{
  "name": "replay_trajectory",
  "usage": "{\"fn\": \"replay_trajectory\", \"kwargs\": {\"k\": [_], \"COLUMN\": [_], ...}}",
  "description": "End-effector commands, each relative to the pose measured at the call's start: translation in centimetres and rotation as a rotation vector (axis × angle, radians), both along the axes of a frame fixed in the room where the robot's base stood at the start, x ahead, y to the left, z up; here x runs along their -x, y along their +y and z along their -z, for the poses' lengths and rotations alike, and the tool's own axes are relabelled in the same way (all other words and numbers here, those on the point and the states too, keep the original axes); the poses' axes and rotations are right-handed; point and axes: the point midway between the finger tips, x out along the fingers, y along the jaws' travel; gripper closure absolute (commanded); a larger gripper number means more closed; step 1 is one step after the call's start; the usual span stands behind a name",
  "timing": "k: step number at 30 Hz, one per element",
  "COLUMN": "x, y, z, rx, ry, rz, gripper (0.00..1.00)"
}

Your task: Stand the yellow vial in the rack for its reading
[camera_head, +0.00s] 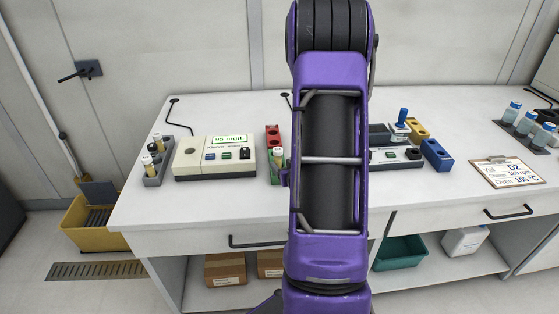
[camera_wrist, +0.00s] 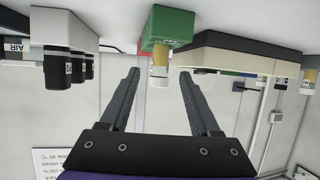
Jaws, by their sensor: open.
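A white-capped vial with a yellowish body (camera_wrist: 160,66) stands upright in a small green block (camera_wrist: 168,26); the wrist picture is upside down. In the head view this vial (camera_head: 279,155) and the green block (camera_head: 275,178) are partly hidden by my arm. My gripper (camera_wrist: 159,74) is open and empty, its two fingers spread, with the vial showing between the fingertips, apparently beyond them. My gripper is hidden behind my arm in the head view. A grey rack (camera_head: 153,181) at the left of the bench holds several vials (camera_head: 148,161), some with yellowish bodies.
A beige instrument (camera_head: 215,169) with a lit green display stands between the grey rack and the green block. A red block (camera_head: 272,134) is just behind the green one. Blue (camera_head: 437,156) and yellow (camera_head: 417,129) blocks and a clipboard (camera_head: 507,173) lie to the right. The bench front is clear.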

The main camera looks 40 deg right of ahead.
Motion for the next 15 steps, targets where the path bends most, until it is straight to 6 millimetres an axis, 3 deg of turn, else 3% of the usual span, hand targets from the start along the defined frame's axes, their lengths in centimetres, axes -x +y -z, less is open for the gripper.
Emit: {"fn": "replay_trajectory", "kwargs": {"k": [6,15], "x": [3.4,4.7], "y": [1.2,1.7], "z": [-1.6,-2.1], "rx": [0.001,0.000], "ry": [-0.002,-0.001], "rz": [0.001,0.000], "gripper": [0.37,0.37]}}
